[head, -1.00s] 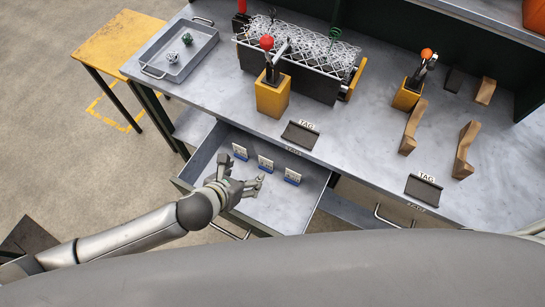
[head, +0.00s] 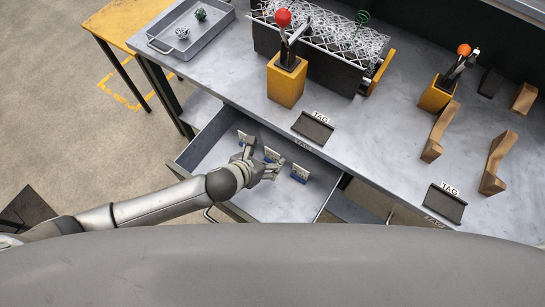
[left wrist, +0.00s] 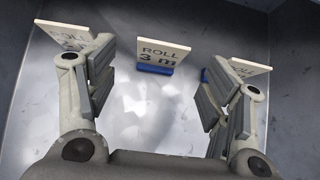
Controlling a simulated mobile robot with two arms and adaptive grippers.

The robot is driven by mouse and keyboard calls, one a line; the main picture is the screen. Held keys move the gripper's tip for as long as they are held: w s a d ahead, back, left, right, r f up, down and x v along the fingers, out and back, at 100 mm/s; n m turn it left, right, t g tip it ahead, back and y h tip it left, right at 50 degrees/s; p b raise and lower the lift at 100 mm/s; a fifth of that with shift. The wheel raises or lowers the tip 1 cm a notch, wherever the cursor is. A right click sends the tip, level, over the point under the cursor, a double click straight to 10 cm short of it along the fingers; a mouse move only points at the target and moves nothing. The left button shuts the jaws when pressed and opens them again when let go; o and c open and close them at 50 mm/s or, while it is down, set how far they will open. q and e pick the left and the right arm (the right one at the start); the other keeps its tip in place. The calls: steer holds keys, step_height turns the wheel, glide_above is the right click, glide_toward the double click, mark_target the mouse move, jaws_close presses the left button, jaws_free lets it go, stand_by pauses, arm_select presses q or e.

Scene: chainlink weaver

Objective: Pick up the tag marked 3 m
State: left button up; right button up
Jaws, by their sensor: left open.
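Three white tags with blue bases stand in the open drawer (head: 270,204). The middle one, the tag marked 3 m (head: 271,154), reads "ROLL 3 m" in the left wrist view (left wrist: 161,51). It stands upright beyond and between my finger pads, apart from them. My left gripper (head: 264,164) is open and empty over the drawer, close in front of the middle tag; its fingers also show in the left wrist view (left wrist: 160,80). The left tag (left wrist: 66,37) and right tag (left wrist: 248,67) are partly hidden behind my fingers. My right gripper is out of view.
The grey workbench (head: 370,150) overhangs the drawer's back. On it are two black tag holders (head: 313,127) (head: 445,204), a lever on a yellow block (head: 286,83), wooden brackets (head: 439,131) and a metal tray (head: 190,30). The drawer's near part is clear.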

mark_target(272, 154)
arm_select(q)
steer(key=shift+x, duration=2.85)
steer(key=shift+w+d+r, duration=0.1)
steer(key=shift+d+r, duration=0.05)
steer(key=shift+r, duration=0.05)
steer(key=c, duration=0.9)
